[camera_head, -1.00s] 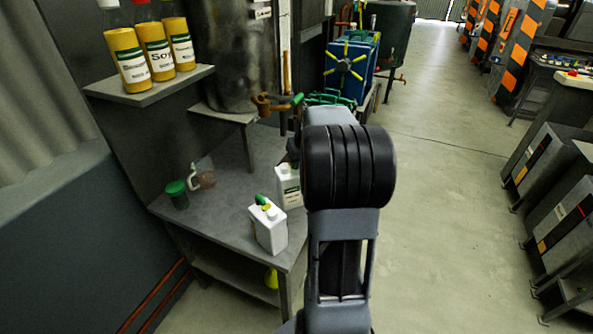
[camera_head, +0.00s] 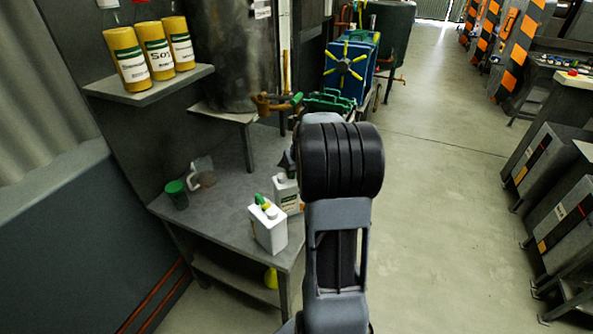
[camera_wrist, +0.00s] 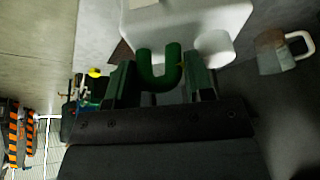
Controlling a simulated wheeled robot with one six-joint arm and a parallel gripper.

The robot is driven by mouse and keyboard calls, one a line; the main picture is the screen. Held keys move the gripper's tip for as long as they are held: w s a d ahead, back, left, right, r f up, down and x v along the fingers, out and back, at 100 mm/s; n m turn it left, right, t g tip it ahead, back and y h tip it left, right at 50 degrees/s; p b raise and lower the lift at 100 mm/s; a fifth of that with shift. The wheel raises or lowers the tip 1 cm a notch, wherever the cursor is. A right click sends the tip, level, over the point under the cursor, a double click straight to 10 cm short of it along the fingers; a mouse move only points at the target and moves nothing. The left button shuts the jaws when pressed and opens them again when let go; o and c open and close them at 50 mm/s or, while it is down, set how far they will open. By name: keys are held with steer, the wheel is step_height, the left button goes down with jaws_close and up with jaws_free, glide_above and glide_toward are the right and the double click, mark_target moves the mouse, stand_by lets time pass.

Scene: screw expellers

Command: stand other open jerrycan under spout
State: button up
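Two white jerrycans with green handles are on the grey bench (camera_head: 225,215). The front jerrycan (camera_head: 268,231) stands near the bench's front corner. A brown tap (camera_head: 270,103) with a green lever sits on the metal drum (camera_head: 232,55) behind.
A green cup (camera_head: 176,195) and a clear jug (camera_head: 203,174) stand on the bench to the left. Yellow bottles (camera_head: 155,50) stand on a wall shelf. A yellow funnel (camera_head: 271,278) is below the bench. Clear floor (camera_head: 450,190) lies to the right.

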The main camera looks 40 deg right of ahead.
steer(key=o, duration=0.4)
steer(key=a+v, duration=0.1)
steer(key=v, duration=1.1)
steer(key=s+a+f+n, duration=0.1)
steer(key=s+a, duration=0.3)
steer(key=a, duration=0.4)
steer(key=s+a+f+n, duration=0.1)
steer(key=s+a, duration=0.3)
steer(key=a, duration=0.4)
steer(key=s+a+f+n+g+y, duration=0.1)
steer(key=s+a+f, duration=0.2)
steer(key=s+a, duration=0.2)
steer(key=a, duration=0.3)
steer(key=shift+f+p, duration=0.3)
steer(key=shift+f, duration=0.1)
steer(key=shift+w+r, duration=0.1)
steer(key=shift+r, duration=0.05)
